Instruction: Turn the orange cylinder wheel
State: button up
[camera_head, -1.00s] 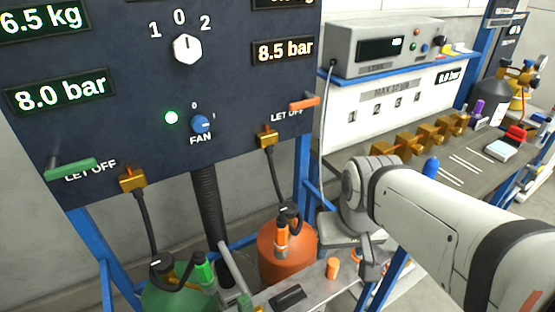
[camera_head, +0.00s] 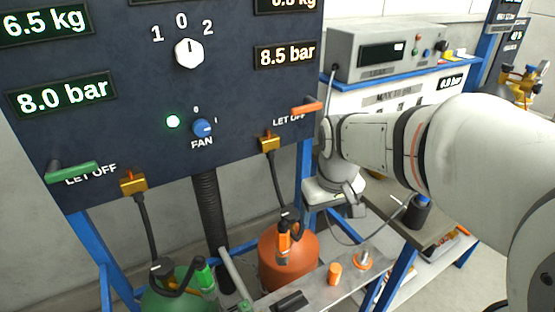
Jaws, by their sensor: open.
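The orange cylinder (camera_head: 300,262) stands below the dark panel, behind the metal bench. A small black round part (camera_head: 290,214) sits at its top, where the panel hose comes down. An orange-and-black fitting (camera_head: 284,242) is in front of it. I cannot tell for sure which part is the wheel. My gripper (camera_head: 350,208) hangs below the pale wrist, right of the cylinder top and higher than the bench. It is open, appears empty and is apart from the cylinder. Its fingers look small and partly unclear.
A green cylinder (camera_head: 180,298) stands at the lower left. A blue post (camera_head: 305,175) rises beside the cylinder. My arm covers much of the right-hand table.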

jog(key=w+a+f+n, duration=0.1)
jog(key=w+f, duration=0.1)
jog(key=w, duration=0.3)
jog(key=w+a+f+n, duration=0.2)
jog(key=w, duration=0.4)
jog(key=n+g+b, duration=0.1)
jog(key=n+g, duration=0.1)
send_near(289, 212)
jog(key=shift+s+d+f, duration=0.15)
jog(key=shift+s, duration=0.3)
jog(key=shift+w+f, duration=0.25)
jog(key=shift+f, duration=0.3)
notch_tip(289, 212, down, 7)
jog(key=shift+f, duration=0.1)
jog(key=c, duration=1)
